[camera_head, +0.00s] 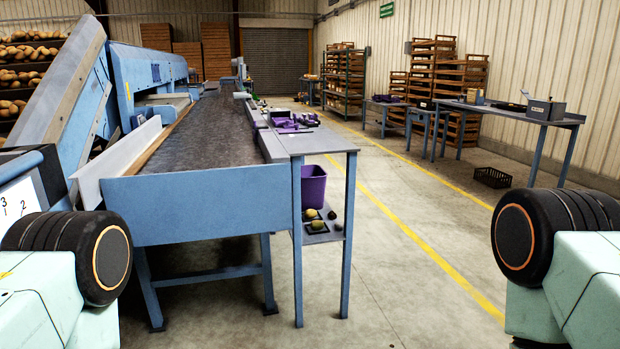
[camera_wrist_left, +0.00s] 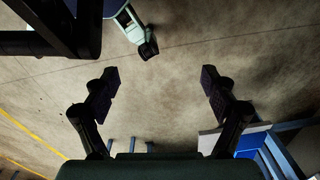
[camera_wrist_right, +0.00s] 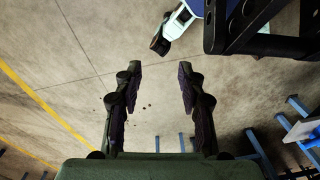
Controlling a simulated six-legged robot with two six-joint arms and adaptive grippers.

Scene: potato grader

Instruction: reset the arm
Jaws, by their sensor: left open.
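My left gripper (camera_wrist_left: 160,78) shows in the left wrist view with its two dark fingers wide apart. It is open and empty, with bare concrete floor behind it. My right gripper (camera_wrist_right: 159,70) shows in the right wrist view with its fingers apart and nearly parallel. It is open and empty, also over bare floor. Neither gripper shows in the head view. Pale green parts of my own body with black ribbed rounds fill the lower left and lower right corners there. No object is held.
A blue conveyor with a dark belt (camera_head: 205,130) runs ahead, with a grey side table (camera_head: 315,142) on its right. A long bench (camera_head: 505,112) and a black crate (camera_head: 492,177) stand right. The yellow-lined aisle between is clear.

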